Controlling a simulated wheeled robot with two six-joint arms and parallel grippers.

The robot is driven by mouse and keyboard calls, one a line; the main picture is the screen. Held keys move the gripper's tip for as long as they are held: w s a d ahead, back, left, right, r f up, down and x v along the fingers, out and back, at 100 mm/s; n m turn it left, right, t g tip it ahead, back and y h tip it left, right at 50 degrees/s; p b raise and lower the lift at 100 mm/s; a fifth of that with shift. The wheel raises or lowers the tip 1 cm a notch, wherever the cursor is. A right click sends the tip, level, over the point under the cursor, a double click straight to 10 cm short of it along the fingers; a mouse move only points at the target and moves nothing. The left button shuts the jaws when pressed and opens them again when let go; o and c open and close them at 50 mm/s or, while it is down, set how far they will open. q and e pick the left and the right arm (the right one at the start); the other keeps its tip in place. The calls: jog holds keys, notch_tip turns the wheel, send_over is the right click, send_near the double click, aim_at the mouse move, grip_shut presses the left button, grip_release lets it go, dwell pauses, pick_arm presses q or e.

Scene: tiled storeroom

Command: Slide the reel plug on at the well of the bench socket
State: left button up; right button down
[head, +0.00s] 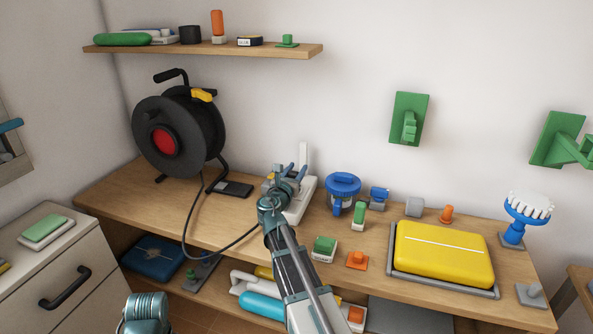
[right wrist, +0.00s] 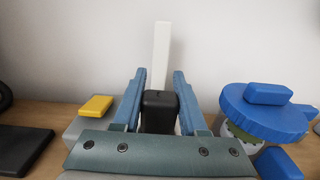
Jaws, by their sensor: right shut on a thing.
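The cable reel (head: 180,135) is black with a red hub and stands at the back left of the bench. The well is hidden by the gripper, and I cannot tell whether the plug touches the socket. My left gripper is not in view.
A blue-lidded jar (head: 342,188) stands close right of the socket; it also shows in the right wrist view (right wrist: 265,112). A yellow piece (right wrist: 96,105) lies just left of the gripper. A flat black box (head: 233,188) is farther left. A yellow case (head: 444,252) fills the bench's right.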

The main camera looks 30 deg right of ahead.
jog(key=shift+f, duration=0.15)
jog(key=shift+c, duration=1.8)
grip_release()
jog(key=v, duration=1.4)
jog(key=shift+d, duration=0.1)
